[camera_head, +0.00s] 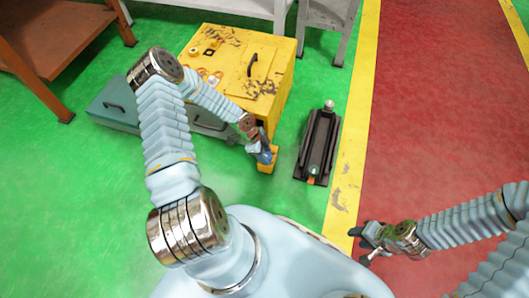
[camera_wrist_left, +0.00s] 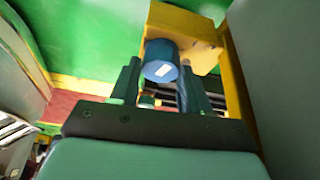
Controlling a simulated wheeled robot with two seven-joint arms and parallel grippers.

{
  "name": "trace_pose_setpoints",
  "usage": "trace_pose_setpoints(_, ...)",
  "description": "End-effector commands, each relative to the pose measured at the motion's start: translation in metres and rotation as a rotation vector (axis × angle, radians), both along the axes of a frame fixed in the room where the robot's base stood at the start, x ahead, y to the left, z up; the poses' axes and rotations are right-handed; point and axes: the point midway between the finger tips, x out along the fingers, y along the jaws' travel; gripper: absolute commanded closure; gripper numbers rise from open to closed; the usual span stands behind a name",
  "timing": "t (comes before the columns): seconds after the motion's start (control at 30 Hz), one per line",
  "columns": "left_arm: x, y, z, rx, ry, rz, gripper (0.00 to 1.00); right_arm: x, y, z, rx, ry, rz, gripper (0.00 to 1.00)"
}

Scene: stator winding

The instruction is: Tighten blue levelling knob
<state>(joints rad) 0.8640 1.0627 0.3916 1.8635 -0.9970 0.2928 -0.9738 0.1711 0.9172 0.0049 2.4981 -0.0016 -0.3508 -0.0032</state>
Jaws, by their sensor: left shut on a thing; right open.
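The blue knob (camera_wrist_left: 161,60) is a short round cylinder with a small white mark, seen in the left wrist view. It sits against a yellow bracket (camera_wrist_left: 198,35) on the yellow machine. My left gripper (camera_wrist_left: 158,82) is shut on the knob, with one dark finger on each side of it. In the head view my left gripper (camera_head: 265,153) is at the low front corner of the yellow machine (camera_head: 232,60), over the yellow bracket (camera_head: 267,168). The gripper largely hides the knob there. My right gripper (camera_head: 366,241) is open and empty, over the floor at lower right.
A dark floor jack (camera_head: 318,145) lies just right of the machine. A teal toolbox (camera_head: 112,104) stands at its left. A brown table (camera_head: 45,38) is at upper left and grey shelving (camera_head: 325,14) at the back. The red floor lane (camera_head: 440,110) at right is clear.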

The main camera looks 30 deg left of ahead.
Motion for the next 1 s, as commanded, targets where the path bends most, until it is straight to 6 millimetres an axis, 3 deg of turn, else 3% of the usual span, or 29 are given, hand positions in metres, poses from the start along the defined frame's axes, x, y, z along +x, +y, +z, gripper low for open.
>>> trace_pose_setpoints(0.4, 0.003, -0.002, 0.003, -0.003, -0.008, -0.006, 0.84, 0.000, 0.000, 0.001, 0.000, 0.000, 0.000, 0.57)
trace_pose_setpoints(0.43, 0.003, -0.002, 0.003, -0.002, -0.009, -0.005, 0.49, 0.000, 0.000, 0.001, 0.000, 0.000, 0.000, 0.57)
trace_pose_setpoints(0.57, 0.003, -0.001, 0.002, -0.002, -0.006, -0.005, 0.29, 0.000, 0.000, 0.001, 0.000, 0.000, 0.000, 0.57)
trace_pose_setpoints(0.87, 0.001, -0.001, 0.002, -0.001, -0.002, -0.005, 0.28, 0.000, 0.000, 0.001, 0.000, 0.000, 0.000, 0.57)
trace_pose_setpoints(1.0, 0.000, 0.004, 0.014, -0.001, -0.002, -0.001, 0.28, 0.000, 0.000, 0.004, -0.001, -0.001, 0.000, 0.57)
